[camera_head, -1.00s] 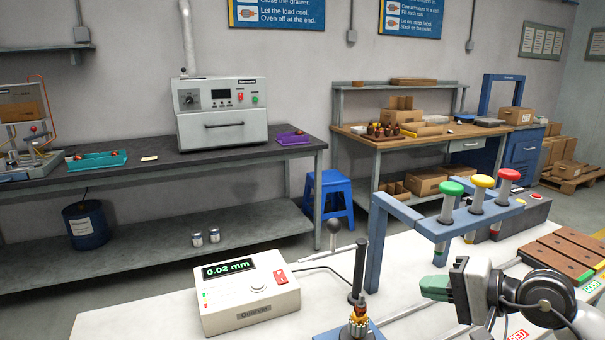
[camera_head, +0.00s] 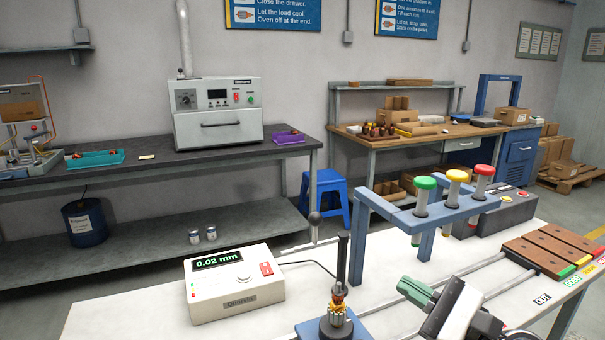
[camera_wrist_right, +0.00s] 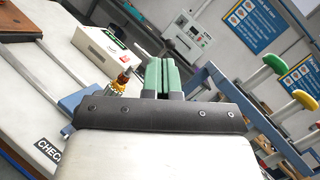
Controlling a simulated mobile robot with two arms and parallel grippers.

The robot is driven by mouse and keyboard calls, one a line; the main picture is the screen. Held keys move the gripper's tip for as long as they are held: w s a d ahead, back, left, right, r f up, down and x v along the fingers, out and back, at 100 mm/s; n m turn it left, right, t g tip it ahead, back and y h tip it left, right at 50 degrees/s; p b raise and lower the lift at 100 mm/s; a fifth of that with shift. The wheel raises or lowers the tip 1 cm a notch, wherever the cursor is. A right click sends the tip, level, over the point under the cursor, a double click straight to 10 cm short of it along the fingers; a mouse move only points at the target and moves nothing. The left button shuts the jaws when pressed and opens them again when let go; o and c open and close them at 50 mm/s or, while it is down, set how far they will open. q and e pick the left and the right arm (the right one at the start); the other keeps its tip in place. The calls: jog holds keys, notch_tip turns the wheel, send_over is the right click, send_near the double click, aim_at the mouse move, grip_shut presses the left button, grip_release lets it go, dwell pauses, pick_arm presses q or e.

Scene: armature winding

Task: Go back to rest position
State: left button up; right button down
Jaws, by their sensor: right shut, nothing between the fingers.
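My right gripper (camera_head: 402,292) is over the white table at the lower right of the head view, with its green fingers pointing up and left. In the right wrist view its two green fingers (camera_wrist_right: 161,76) are together with nothing between them. An armature (camera_head: 338,303) with a copper-coloured winding stands upright on a dark base on the table, left of the right gripper and apart from it. It also shows in the right wrist view (camera_wrist_right: 119,82), left of the fingers. My left gripper is in neither view.
A gauge box (camera_head: 233,283) reading 0.02 mm stands left of the armature. A blue frame (camera_head: 437,208) with green, yellow and red knobs stands behind the right gripper. Brown blocks (camera_head: 545,249) lie at the table's right. A blue stool (camera_head: 325,195) stands beyond the table.

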jog(key=s+d+f+n+t+h, duration=0.1)
jog(key=s+d+f+n+h, duration=0.3)
jog(key=f+n+h, duration=0.85)
jog(key=s+d+f+n+t+h, duration=0.1)
jog(key=s+d+f+n+h, duration=0.4)
jog(key=n, duration=1.4)
jog(key=s+a+f+m+g+y, duration=0.1)
jog(key=s+a+f+m+g, duration=0.2)
jog(key=s+f+m+g, duration=0.4)
jog(key=s+a+f+m+g+y, duration=0.1)
jog(key=s+a+f+m+g, duration=0.3)
jog(key=s, duration=0.5)
notch_tip(320, 180, down, 24)
jog(key=s+d+g+p, duration=0.1)
jog(key=d+g+p, duration=0.1)
jog(key=p, duration=0.2)
pick_arm(q)
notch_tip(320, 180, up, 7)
jog(key=p, duration=0.2)
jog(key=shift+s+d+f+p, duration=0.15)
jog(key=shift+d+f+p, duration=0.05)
jog(key=shift+p, duration=0.15)
pick_arm(e)
jog(key=s+d+f+g, duration=0.1)
jog(key=s+d+f, duration=0.1)
jog(key=s+f, duration=0.9)
jog(key=s, duration=0.4)
jog(key=shift+s+d+f+n, duration=0.2)
jog(key=shift+s+f+n, duration=0.1)
jog(key=shift+s+n, duration=0.05)
